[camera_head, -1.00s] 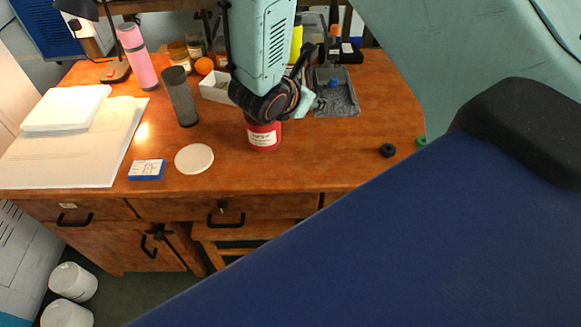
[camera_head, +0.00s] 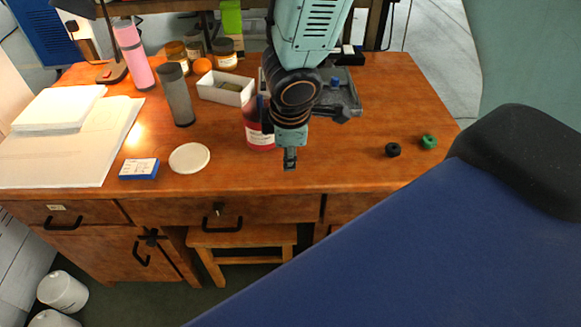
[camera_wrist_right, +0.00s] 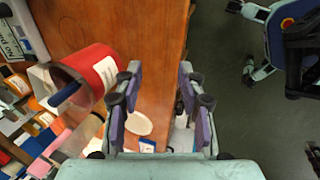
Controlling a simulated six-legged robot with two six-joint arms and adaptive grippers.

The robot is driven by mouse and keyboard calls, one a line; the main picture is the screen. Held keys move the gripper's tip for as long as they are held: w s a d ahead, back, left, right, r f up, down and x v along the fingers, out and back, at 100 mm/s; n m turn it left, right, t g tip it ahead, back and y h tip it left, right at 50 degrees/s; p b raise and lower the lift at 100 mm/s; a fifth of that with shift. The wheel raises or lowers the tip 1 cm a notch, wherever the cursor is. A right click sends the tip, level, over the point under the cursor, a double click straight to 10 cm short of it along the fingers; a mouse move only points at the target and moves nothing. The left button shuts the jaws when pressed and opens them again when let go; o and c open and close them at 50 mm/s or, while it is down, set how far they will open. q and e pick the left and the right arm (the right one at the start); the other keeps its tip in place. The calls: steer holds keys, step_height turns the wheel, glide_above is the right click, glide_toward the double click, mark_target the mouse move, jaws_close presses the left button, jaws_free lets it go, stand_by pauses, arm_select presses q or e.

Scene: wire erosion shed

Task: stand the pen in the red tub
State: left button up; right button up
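The red tub (camera_head: 258,132) with a white label stands upright on the wooden desk, partly covered by my right arm in the head view. In the right wrist view the tub (camera_wrist_right: 98,72) lies to the left of the fingers and apart from them. A blue stick-like thing, apparently the pen (camera_wrist_right: 63,94), leans out of its mouth; its lower end is hidden. My right gripper (camera_head: 290,159) hangs in front and to the right of the tub. Its fingers (camera_wrist_right: 158,78) are apart with nothing between them. My left gripper is not seen.
A white disc (camera_head: 189,158) and a blue-and-white box (camera_head: 139,170) lie left of the tub. A grey tumbler (camera_head: 178,97) and white open box (camera_head: 224,91) stand behind. A grey tray (camera_head: 346,105) is behind right. Black (camera_head: 393,150) and green (camera_head: 428,142) rings lie right.

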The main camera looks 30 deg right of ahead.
mark_target(289, 182)
arm_select(q)
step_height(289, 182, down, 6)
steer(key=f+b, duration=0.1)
steer(key=b, duration=0.5)
arm_select(e)
step_height(289, 182, down, 8)
steer(key=shift+d+f, duration=0.1)
steer(key=shift+f, duration=0.05)
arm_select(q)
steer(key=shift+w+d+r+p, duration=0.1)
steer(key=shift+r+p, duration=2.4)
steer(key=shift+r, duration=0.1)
arm_select(e)
steer(key=v, duration=0.8)
steer(key=shift+s, duration=0.1)
steer(key=shift+f, duration=0.1)
